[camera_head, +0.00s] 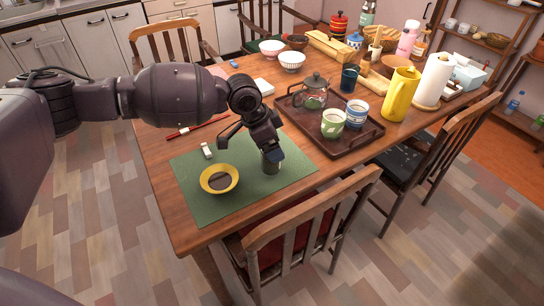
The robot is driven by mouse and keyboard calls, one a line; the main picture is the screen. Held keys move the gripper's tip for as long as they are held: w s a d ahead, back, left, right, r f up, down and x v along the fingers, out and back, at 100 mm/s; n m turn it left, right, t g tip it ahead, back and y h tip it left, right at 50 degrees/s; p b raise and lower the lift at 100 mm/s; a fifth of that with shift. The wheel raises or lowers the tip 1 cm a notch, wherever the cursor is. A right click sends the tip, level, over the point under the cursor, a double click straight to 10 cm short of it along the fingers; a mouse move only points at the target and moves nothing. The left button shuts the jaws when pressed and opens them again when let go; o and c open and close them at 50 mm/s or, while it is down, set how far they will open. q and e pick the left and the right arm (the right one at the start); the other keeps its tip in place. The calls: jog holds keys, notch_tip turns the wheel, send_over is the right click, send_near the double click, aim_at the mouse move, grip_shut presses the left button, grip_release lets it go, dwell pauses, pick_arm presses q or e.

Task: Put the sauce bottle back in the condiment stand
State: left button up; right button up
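My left gripper (252,149) hangs over the green placemat (255,199) at the table's near left. Its fingers look spread apart. A small dark cylinder, perhaps the sauce bottle (271,166), stands upright on the mat under the right-hand finger. Its top is hidden, and I cannot tell whether the finger touches it. A yellow bowl (219,188) with dark liquid sits on the mat left of it. I cannot clearly identify the condiment stand among the wooden items at the back. My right gripper is not in view.
A brown tray (352,146) holds a teapot (314,89) and two cups. A yellow pitcher (401,95) and paper roll (434,80) stand at right. A white block (207,151) lies on the mat, red chopsticks (196,126) behind it.

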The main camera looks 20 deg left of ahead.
pick_arm(q)
jog(key=shift+w+d+f, duration=0.15)
jog(key=shift+f, duration=0.4)
jog(key=shift+r, duration=0.2)
jog(key=shift+c, duration=0.3)
jog(key=c, duration=1.2)
jog(key=shift+o, duration=0.2)
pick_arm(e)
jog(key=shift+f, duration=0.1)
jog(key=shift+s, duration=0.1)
pick_arm(q)
jog(key=shift+r, duration=0.15)
jog(key=shift+r+p, duration=0.45)
jog(key=shift+r, duration=1.35)
notch_tip(320, 180, up, 16)
jog(key=p, duration=0.3)
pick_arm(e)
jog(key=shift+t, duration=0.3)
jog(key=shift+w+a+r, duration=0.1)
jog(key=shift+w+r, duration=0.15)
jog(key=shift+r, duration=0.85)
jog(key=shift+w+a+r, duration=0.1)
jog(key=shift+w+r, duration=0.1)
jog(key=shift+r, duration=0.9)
